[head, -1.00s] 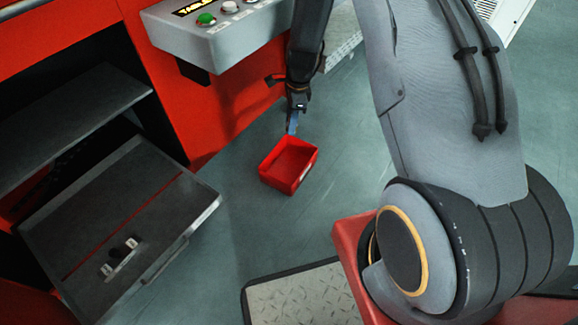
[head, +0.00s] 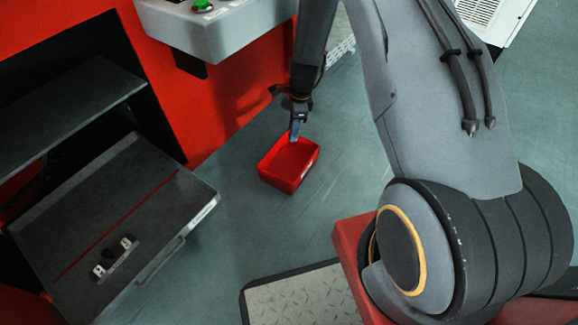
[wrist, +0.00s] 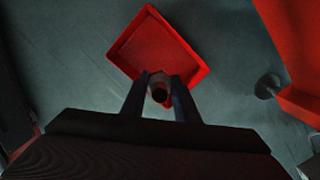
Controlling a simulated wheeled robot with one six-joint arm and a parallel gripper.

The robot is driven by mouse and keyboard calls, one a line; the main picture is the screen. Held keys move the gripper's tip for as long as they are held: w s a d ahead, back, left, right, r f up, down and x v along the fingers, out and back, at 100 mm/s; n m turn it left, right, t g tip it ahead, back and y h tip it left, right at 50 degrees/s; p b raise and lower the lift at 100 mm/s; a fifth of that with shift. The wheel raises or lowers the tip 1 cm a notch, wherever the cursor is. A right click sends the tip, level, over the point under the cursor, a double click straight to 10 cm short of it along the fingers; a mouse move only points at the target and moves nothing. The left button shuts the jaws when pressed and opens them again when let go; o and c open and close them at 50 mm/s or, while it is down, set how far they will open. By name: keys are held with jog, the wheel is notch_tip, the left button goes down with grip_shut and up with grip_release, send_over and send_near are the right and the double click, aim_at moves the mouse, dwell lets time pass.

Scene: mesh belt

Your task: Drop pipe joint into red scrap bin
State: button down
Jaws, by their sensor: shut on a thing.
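The red scrap bin (head: 289,165) stands on the floor in the middle of the head view. It is an open-topped box, and it also shows in the wrist view (wrist: 150,42). The part of its inside that I can see looks empty. My gripper (head: 295,130) hangs over the bin's far edge. In the wrist view my gripper (wrist: 160,84) is shut on the pipe joint (wrist: 158,92), a small pale piece with a dark round opening. The pipe joint overlaps the bin's near corner there. The head view hardly shows the pipe joint.
A red machine (head: 215,95) with a grey button panel (head: 225,28) stands behind the bin. A metal plate (head: 305,298) lies in front. Floor around the bin is clear.

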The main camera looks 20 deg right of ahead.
notch_tip(320, 180, down, 7)
jog(key=b, duration=0.5)
jog(key=shift+w+d+r, duration=0.1)
jog(key=shift+r, duration=0.05)
jog(key=c, duration=1.3)
grip_release()
jog(key=shift+r, duration=0.1)
jog(key=r+p, duration=0.1)
jog(key=r, duration=0.1)
jog(key=r+p, duration=0.1)
jog(key=r, duration=0.2)
jog(key=d+r+p, duration=0.1)
jog(key=r, duration=0.1)
jog(key=shift+r, duration=0.3)
